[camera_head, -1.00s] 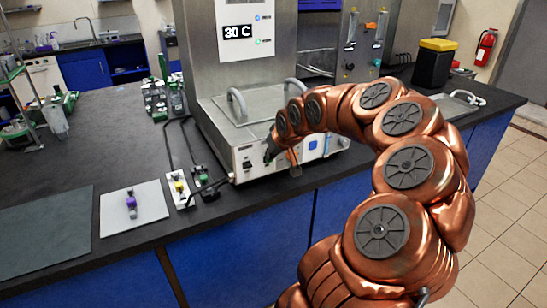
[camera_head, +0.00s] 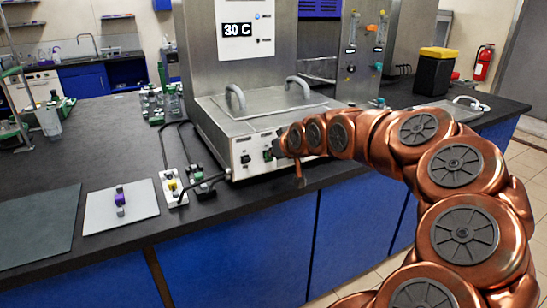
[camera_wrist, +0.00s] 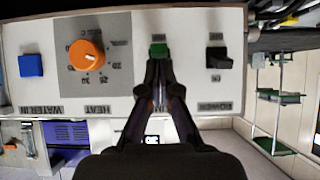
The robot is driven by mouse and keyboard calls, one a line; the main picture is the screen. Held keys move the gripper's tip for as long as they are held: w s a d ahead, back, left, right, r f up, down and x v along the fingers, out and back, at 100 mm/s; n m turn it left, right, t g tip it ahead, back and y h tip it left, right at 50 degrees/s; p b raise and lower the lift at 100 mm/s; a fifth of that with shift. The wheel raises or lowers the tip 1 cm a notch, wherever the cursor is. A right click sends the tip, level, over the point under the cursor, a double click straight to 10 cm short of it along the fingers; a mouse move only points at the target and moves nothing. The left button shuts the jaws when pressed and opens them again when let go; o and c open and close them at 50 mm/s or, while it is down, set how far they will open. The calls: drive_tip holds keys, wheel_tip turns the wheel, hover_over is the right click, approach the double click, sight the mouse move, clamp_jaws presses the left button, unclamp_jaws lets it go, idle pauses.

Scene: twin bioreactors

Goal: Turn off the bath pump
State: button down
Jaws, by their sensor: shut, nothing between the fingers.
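The bath is a metal box (camera_head: 258,123) with a front panel of controls on the bench. In the wrist view the panel appears upside down. Its green switch (camera_wrist: 158,50) is at the middle, just beyond the tips of my gripper (camera_wrist: 162,66). The green switch shows in the head view too (camera_head: 267,155). I cannot tell whether the tips touch it. My gripper's fingers are closed together and empty. A black switch (camera_wrist: 218,58), an orange heat knob (camera_wrist: 86,54) and a blue button (camera_wrist: 31,65) lie along the same panel. The label by the green switch is too small or covered to read.
A power strip with a yellow switch (camera_head: 172,186) and black cables lie left of the bath. A light pad (camera_head: 100,215) holds a small purple-topped item (camera_head: 120,200). Metal handles (camera_head: 298,83) stand on the bath lid. Open floor lies right of the bench.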

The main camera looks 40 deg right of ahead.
drive_tip(key=shift+r, duration=0.2)
drive_tip(key=shift+r, duration=0.65)
